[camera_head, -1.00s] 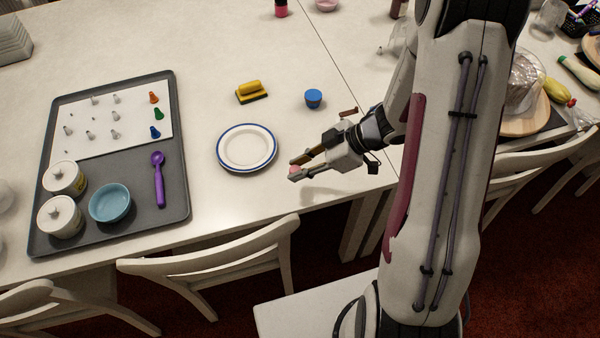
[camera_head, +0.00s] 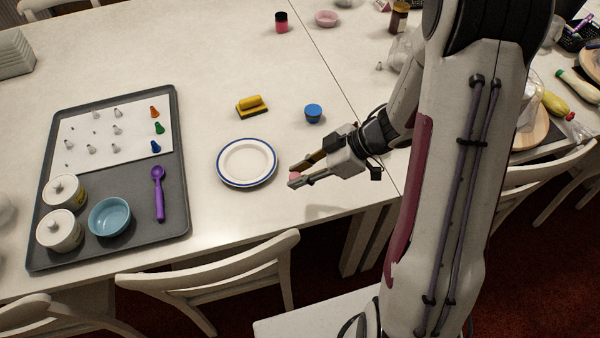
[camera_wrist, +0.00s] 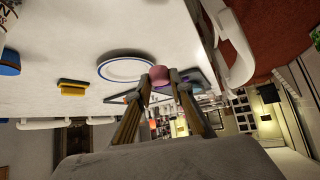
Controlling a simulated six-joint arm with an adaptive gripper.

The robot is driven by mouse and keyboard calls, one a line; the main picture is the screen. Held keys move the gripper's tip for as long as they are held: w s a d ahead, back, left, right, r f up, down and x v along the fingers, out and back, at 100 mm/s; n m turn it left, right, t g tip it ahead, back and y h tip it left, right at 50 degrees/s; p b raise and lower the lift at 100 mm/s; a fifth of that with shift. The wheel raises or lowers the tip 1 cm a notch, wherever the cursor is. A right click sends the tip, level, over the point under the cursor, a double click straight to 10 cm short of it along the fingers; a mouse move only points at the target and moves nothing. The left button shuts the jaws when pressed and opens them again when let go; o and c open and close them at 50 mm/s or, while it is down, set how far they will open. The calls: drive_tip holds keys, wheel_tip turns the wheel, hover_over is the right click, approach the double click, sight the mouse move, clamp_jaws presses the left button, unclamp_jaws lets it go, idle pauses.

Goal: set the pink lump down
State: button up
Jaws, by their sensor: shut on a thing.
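The pink lump (camera_head: 294,176) is small and sits between the fingertips of my gripper (camera_head: 297,176). In the wrist view the pink lump (camera_wrist: 159,75) shows between the two fingers of my gripper (camera_wrist: 159,77), which are shut on it. In the head view the gripper reaches left, just right of the white plate. A gap shows between the fingertips and the plate's rim. The gripper appears held above the table; its exact height is hard to tell.
The white plate with a blue rim (camera_head: 232,182) looks empty. A grey tray (camera_head: 135,215) with bowl, jars, purple scoop and nozzles lies left. Chairs (camera_head: 215,266) line the front edge.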

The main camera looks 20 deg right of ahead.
drive_tip(key=w+d+m+t+h, duration=0.1)
drive_tip(key=w+d+m+t, duration=0.1)
drive_tip(key=w, duration=1.6)
drive_tip(key=w+d+m+t+h, duration=0.2)
drive_tip(key=w+d+m, duration=0.2)
drive_tip(key=w, duration=1.5)
drive_tip(key=shift+w+d+r+m, duration=0.15)
drive_tip(key=shift+w+d+m, duration=0.1)
drive_tip(key=shift+d+m, duration=0.2)
drive_tip(key=shift+d+f, duration=0.1)
drive_tip(key=shift+f, duration=3.05)
drive_tip(key=shift+f, duration=1.85)
drive_tip(key=shift+f, duration=0.15)
